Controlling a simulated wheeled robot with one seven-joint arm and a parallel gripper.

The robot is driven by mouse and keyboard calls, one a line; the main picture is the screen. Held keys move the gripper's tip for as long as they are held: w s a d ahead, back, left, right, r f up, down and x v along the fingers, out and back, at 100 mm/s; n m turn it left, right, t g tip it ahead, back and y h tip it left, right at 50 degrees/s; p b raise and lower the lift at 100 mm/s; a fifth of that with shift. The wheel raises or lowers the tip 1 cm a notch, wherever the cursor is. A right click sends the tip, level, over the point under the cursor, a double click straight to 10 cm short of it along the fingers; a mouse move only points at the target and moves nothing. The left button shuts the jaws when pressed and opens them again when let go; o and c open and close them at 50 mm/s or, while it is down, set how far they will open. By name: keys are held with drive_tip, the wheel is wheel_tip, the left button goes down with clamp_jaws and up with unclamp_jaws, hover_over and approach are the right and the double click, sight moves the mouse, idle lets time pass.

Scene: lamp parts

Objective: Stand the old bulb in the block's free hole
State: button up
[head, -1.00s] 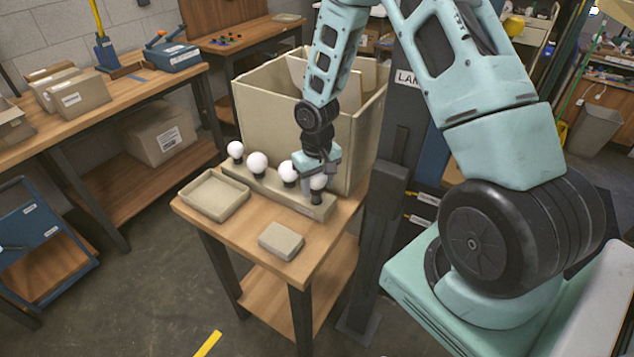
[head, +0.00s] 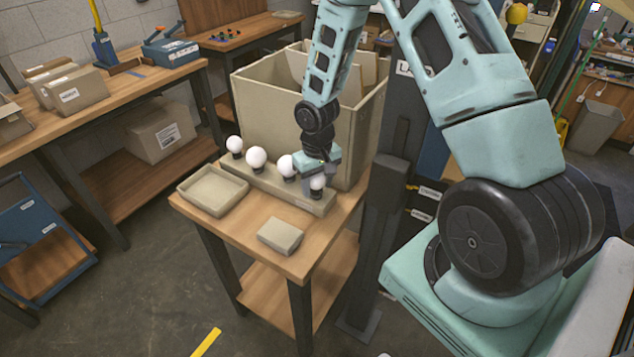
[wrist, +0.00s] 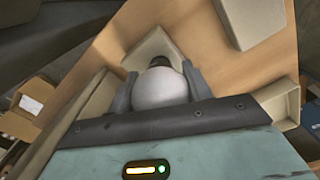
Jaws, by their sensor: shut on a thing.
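My gripper (head: 318,174) is shut on a white round bulb (head: 317,183) with a dark base, at the right end of the long beige block (head: 262,187). The bulb also shows between the fingers in the wrist view (wrist: 160,88), its dark base pointing down at the block (wrist: 152,50). The base is at or just over the block's right end; I cannot tell whether it is seated in a hole. Three other white bulbs, the left (head: 234,145), the middle (head: 256,158) and the right (head: 287,166), stand upright in a row on the block.
A shallow beige tray (head: 212,207) lies left of the block on the small wooden table. A small beige box (head: 280,236) lies near the front edge. A large beige bin (head: 290,118) stands close behind the block. Bare table surrounds the small box.

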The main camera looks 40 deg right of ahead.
drive_tip(key=shift+f+b, duration=0.4)
drive_tip(key=shift+f, duration=0.25)
idle(1.2)
idle(0.3)
drive_tip(key=o, duration=0.9)
wheel_tip(320, 180, up, 18)
drive_tip(key=shift+f+b, duration=0.25)
drive_tip(key=shift+b, duration=0.55)
drive_tip(key=s+a+r+n, duration=0.2)
drive_tip(key=s+a+n, duration=0.15)
drive_tip(key=a, duration=0.65)
drive_tip(key=s+a+n, duration=0.1)
drive_tip(key=s+a, duration=0.3)
drive_tip(key=s, duration=0.2)
drive_tip(key=s+a+r+n, duration=0.1)
drive_tip(key=s+a+n, duration=0.1)
drive_tip(key=s+a, duration=0.3)
drive_tip(key=s+a+n, duration=0.2)
drive_tip(key=s+a, duration=0.3)
drive_tip(key=s, duration=0.4)
drive_tip(key=shift+s+a+r+n+y, duration=0.15)
drive_tip(key=shift+a+r+n+y, duration=0.05)
drive_tip(key=shift+r+n+y, duration=0.1)
